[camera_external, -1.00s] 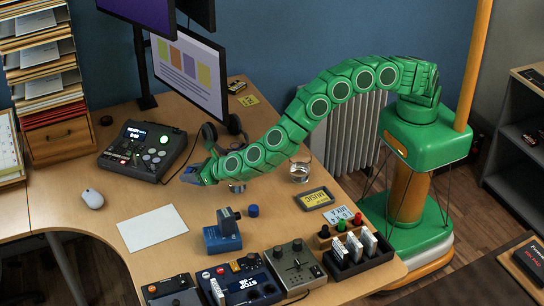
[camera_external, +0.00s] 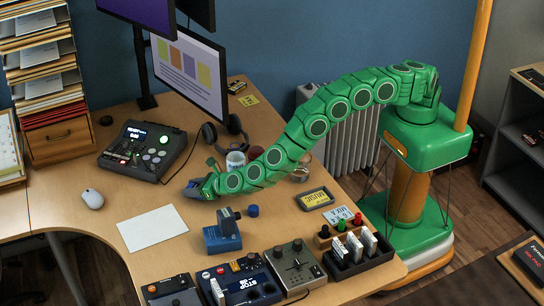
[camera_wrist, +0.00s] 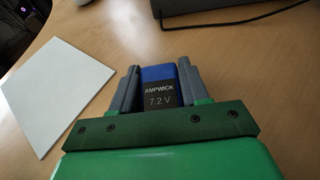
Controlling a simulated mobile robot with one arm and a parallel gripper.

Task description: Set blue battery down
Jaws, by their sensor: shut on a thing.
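The blue battery (camera_wrist: 159,88), with a black label reading AMPWICK 7.2 V, is between the grey fingers of my gripper (camera_wrist: 159,75) in the wrist view. The fingers are shut on its two sides. In the external view my gripper (camera_external: 190,190) is low over the desk (camera_external: 130,190), right of the mouse and behind the white sheet. The battery is hard to make out there. I cannot tell whether its underside touches the desk.
A white sheet (camera_external: 152,228) lies in front of my gripper. A blue device (camera_external: 222,240) and a small blue cap (camera_external: 253,211) stand to the front right. A mixer (camera_external: 142,152) is behind left, and a mug (camera_external: 236,160) behind right.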

